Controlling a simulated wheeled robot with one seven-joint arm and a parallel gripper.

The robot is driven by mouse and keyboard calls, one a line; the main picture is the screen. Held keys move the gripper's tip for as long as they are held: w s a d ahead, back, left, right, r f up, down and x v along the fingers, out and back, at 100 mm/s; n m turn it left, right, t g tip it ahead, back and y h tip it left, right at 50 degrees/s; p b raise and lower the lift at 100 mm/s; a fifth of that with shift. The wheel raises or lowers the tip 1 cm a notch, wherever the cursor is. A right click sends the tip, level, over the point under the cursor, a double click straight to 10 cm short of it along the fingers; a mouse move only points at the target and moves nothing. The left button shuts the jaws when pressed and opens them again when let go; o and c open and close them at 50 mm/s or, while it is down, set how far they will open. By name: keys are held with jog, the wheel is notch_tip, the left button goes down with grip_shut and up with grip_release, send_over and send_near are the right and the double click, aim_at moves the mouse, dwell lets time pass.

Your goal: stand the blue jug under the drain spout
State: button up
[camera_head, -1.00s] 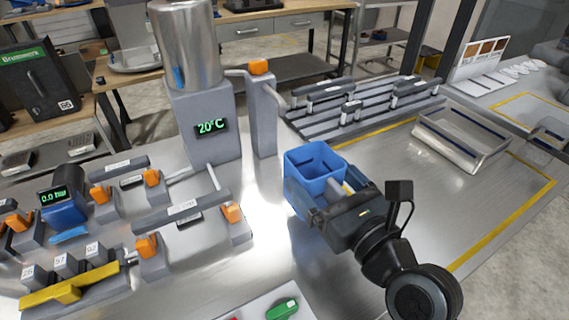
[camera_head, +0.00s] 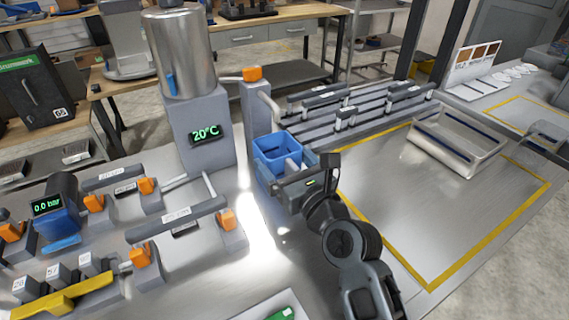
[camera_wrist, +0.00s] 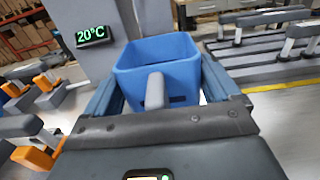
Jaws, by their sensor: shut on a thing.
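The blue jug (camera_head: 266,158) is an open-topped square container with a light grey handle. It is upright in front of the grey post that carries the drain spout (camera_head: 269,106), a bent grey pipe with an orange knob (camera_head: 252,73) at its top. The jug's mouth is just below and beside the pipe's lower end; I cannot tell if it is directly beneath. My gripper (camera_head: 290,178) is shut on the jug from the near right side. In the wrist view the jug (camera_wrist: 160,62) sits between both fingers, handle towards me. Its base is hidden by the gripper.
A steel tank (camera_head: 178,52) stands on a grey block with a 20°C display (camera_head: 205,134) at left.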

jog(key=o, duration=0.8)
jog(key=shift+s, duration=0.1)
jog(key=v, duration=1.2)
jog(key=shift+b, duration=0.3)
